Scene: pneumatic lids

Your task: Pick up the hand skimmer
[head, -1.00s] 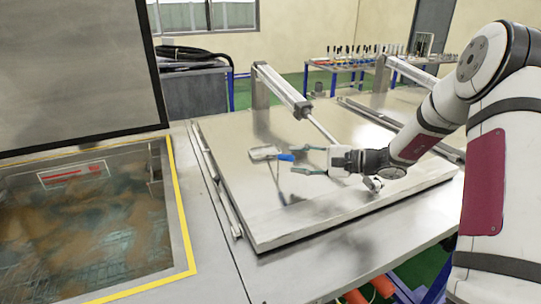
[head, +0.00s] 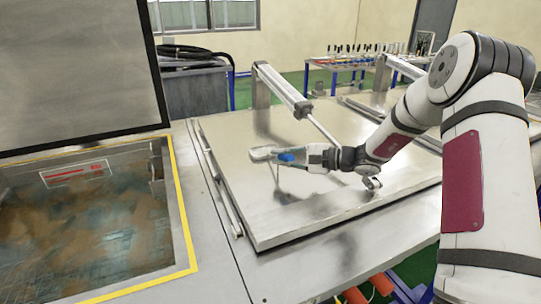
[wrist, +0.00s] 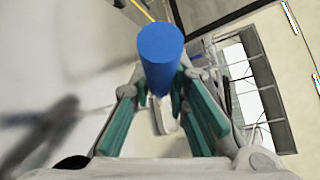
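The hand skimmer has a pale flat head (head: 262,153) and a blue handle (head: 286,157). It is at the flat metal lid, its handle toward my gripper. My gripper (head: 287,159) reaches in from the right, with its fingers about the blue handle in the head view. In the wrist view the handle (wrist: 160,55) is large and end-on, between the green-padded fingers (wrist: 160,88). The skimmer's head is mostly hidden behind the handle there.
The closed metal lid (head: 330,185) lies under my gripper, with a pneumatic cylinder (head: 283,90) sloping above it. At left is an open tank (head: 90,220) with a yellow border and a raised lid (head: 75,75). A tool table (head: 375,62) stands behind.

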